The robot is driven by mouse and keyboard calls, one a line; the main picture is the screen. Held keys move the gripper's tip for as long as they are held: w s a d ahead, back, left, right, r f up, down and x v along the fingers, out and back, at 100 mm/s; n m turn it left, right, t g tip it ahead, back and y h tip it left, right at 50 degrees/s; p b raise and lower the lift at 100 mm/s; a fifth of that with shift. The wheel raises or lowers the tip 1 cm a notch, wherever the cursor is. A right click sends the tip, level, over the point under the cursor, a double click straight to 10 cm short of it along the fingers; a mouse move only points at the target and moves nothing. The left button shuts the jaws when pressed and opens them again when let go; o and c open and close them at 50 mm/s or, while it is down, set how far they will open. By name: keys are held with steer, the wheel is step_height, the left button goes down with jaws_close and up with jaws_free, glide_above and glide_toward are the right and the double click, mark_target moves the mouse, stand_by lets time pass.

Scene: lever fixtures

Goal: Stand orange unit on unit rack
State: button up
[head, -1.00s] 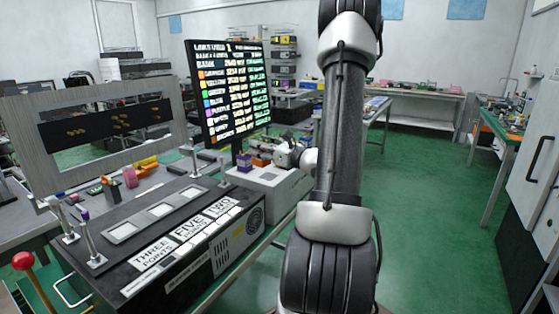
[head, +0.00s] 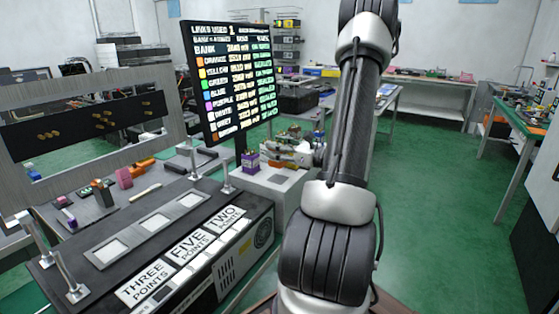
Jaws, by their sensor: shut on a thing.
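My gripper (head: 287,152) is small and partly behind my arm in the head view. It is shut, with a small orange patch at its jaws that looks like the orange unit, though its outline is unclear. The gripper is above or beside the top of a pale grey box (head: 272,185) right of the black console. A purple unit (head: 250,161) stands upright on that box, just left of the gripper. I cannot tell for sure which surface is the unit rack, or whether the held unit touches the box.
A lit screen (head: 232,80) stands behind the boxes. Metal posts (head: 70,275) rise from the console. Orange and pink items (head: 124,177) lie on the left bench. Green floor is open at right.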

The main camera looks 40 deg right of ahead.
mark_target(284, 164)
steer(key=shift+f, duration=2.5)
steer(key=shift+f, duration=0.15)
steer(key=o, duration=1.1)
